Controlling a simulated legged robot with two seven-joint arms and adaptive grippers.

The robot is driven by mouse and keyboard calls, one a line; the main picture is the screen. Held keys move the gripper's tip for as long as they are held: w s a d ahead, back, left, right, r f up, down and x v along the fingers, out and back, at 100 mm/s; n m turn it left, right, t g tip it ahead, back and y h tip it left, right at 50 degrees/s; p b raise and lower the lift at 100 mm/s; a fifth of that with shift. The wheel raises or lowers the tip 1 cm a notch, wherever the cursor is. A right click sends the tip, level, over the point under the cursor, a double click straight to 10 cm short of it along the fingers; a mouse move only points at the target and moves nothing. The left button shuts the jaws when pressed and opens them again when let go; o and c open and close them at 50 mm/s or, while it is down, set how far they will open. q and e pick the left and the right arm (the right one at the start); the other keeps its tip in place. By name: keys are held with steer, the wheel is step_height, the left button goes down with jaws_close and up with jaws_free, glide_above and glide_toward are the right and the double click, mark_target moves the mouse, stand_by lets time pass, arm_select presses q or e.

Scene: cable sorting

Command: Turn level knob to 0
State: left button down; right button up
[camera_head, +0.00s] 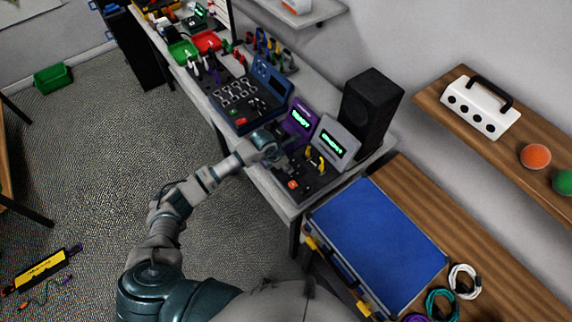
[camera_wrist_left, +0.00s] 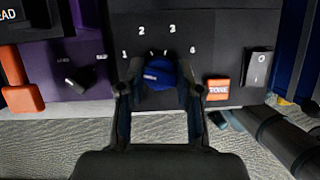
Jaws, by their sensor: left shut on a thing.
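A blue knob (camera_wrist_left: 160,75) sits on a black panel (camera_wrist_left: 205,22) in the left wrist view. White numbers run in an arc above it, with 1 at the left and 4 at the right; a 0 is not readable. A small pale mark shows on the knob's face. My left gripper (camera_wrist_left: 160,88) has one finger on each side of the knob and is shut on it. In the head view my left gripper (camera_head: 270,150) is at the bench's front edge, by the devices, and hides the knob. My right gripper is not in view.
An orange button (camera_wrist_left: 218,89) and a black rocker switch (camera_wrist_left: 259,66) are right of the knob. A blue case (camera_head: 380,245) lies right of the bench; a black speaker (camera_head: 369,110) stands behind.

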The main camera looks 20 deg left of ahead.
arm_select(q)
steer(key=shift+n+t+y, duration=0.3)
steer(key=shift+n+t, duration=0.1)
steer(key=shift+n, duration=0.8)
steer(key=shift+n+y+b, duration=0.35)
steer(key=shift+n+y, duration=0.25)
steer(key=shift+n, duration=0.9)
steer(key=c, duration=0.8)
jaws_free()
steer(key=v, duration=1.2)
steer(key=shift+s, duration=0.15)
steer(key=shift+f, duration=0.1)
